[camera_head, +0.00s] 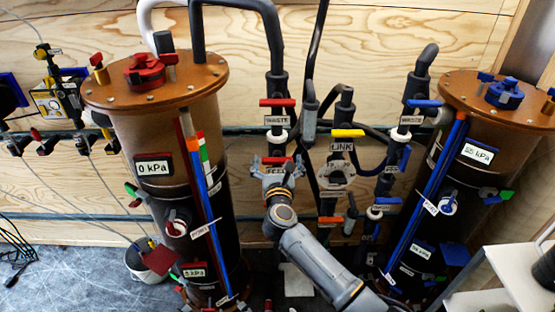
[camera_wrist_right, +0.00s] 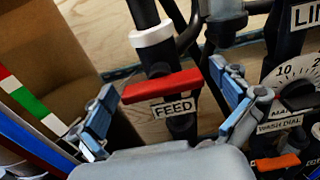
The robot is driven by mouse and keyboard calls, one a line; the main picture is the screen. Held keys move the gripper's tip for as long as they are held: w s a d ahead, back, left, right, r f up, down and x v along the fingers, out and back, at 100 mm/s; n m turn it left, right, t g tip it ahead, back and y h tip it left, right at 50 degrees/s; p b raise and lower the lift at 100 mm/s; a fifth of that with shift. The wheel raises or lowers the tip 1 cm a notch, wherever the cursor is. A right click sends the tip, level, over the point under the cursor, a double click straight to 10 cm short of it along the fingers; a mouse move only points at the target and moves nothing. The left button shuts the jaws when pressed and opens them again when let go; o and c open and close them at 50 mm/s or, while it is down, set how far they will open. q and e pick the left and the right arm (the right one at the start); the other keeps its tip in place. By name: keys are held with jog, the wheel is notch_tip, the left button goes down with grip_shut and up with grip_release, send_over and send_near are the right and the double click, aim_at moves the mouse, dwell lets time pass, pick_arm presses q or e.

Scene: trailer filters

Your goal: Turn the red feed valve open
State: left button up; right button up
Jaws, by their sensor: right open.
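The red feed valve handle (camera_wrist_right: 160,87) lies crosswise over its dark vertical pipe, just above a label reading FEED (camera_wrist_right: 173,108). In the head view the red handle (camera_head: 277,160) shows at the gripper's fingers. My right gripper (camera_wrist_right: 164,82) is open, with one blue-padded finger on each side of the handle in the wrist view. Gaps show between the pads and the handle's ends, and nothing is held. Whether the fingertips reach as deep as the handle is hard to tell. In the head view my right gripper (camera_head: 278,166) partly hides the FEED label. My left gripper is not in view.
Another red handle (camera_head: 278,102) sits above on the same pipe. A yellow LINK handle (camera_head: 347,133) and a dial (camera_head: 336,175) stand to the right. A left filter column (camera_head: 150,130) and a right column (camera_head: 500,140) flank the pipes. A white bucket (camera_head: 140,262) stands low left.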

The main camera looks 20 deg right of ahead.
jog(key=c, duration=1)
jog(key=shift+c, duration=0.2)
jog(key=n+p, duration=0.3)
jog(key=shift+a+r, duration=0.15)
jog(key=shift+r, duration=0.05)
jog(key=n+p, duration=0.4)
jog(key=n, duration=0.1)
jog(key=shift+a+f+n, duration=0.1)
jog(key=shift+n, duration=0.3)
jog(key=n+p, duration=0.2)
jog(key=n, duration=0.2)
jog(key=shift+f+n, duration=0.1)
jog(key=shift+n, duration=0.2)
jog(key=shift+f+n+p, duration=0.2)
jog(key=shift+n+p, duration=0.8)
jog(key=shift+n, duration=1.3)
